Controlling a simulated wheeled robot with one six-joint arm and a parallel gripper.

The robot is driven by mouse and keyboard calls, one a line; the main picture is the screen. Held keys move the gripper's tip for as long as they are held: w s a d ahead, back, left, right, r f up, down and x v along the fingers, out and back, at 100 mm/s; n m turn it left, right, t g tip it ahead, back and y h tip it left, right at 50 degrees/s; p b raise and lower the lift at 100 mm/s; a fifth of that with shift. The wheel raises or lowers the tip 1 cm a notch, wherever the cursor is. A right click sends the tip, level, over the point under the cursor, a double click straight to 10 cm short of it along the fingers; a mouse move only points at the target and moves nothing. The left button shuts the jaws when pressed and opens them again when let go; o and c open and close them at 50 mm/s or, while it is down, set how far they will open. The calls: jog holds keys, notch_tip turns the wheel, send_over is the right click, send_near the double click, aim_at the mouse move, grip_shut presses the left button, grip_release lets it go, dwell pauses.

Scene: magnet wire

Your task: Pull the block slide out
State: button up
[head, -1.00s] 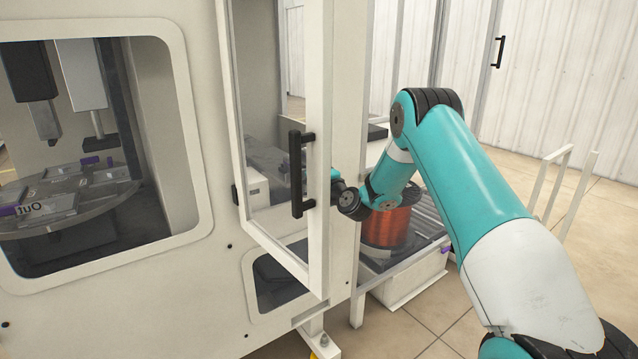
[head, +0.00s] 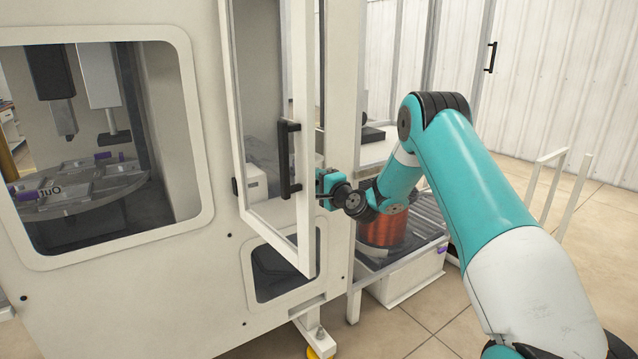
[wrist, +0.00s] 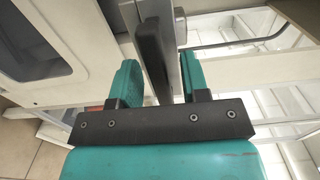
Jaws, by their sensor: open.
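I cannot tell for certain which part is the block slide. My gripper (head: 321,186) is just right of the free edge of the narrow glazed door (head: 303,235), which stands open. The black door handle (head: 290,160) is left of that edge. In the wrist view my gripper (wrist: 160,85) is open. A dark bar (wrist: 152,45), likely the handle, and a grey edge (wrist: 166,25) run between its fingers, with no grip visible.
A copper wire spool (head: 383,228) stands on the low bench (head: 400,280) behind my arm. A white rail frame (head: 560,185) stands at the right. The white cabinet (head: 205,300) fills the left. Tiled floor (head: 415,322) is open at the lower right.

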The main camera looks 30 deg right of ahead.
jog(key=shift+d, duration=0.4)
jog(key=shift+s+d, duration=0.1)
jog(key=shift+s, duration=0.25)
jog(key=s+b, duration=0.7)
jog(key=s, duration=0.9)
jog(key=shift+s+d+b, duration=0.15)
jog(key=shift+s+b, duration=0.2)
jog(key=shift+s, duration=0.05)
jog(key=shift+s, duration=0.1)
